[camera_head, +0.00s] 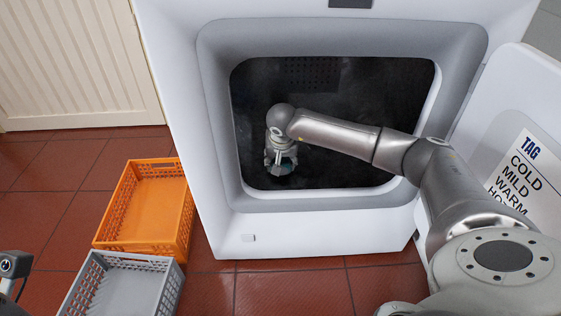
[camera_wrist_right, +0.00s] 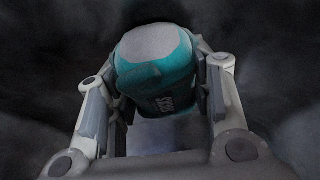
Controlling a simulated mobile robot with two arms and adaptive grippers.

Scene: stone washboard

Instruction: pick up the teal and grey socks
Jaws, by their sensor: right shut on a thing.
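The teal and grey socks (camera_wrist_right: 158,68) are a rolled bundle, teal with a pale grey patch on top, filling the upper middle of the right wrist view. My right gripper (camera_wrist_right: 165,85) is shut on them, with a finger on each side. In the head view my right arm reaches into the open drum of the white machine. I cannot tell whether the socks touch the drum floor. My left gripper is not clearly seen; only a piece of my left arm shows at the lower left edge.
The white machine's grey opening rim (camera_head: 222,130) surrounds my right arm. Its open door (camera_head: 515,125) stands at the right. An empty orange crate (camera_head: 156,205) and a grey crate (camera_head: 122,290) sit on the red tile floor at the left. A cream panelled door (camera_head: 75,60) is behind.

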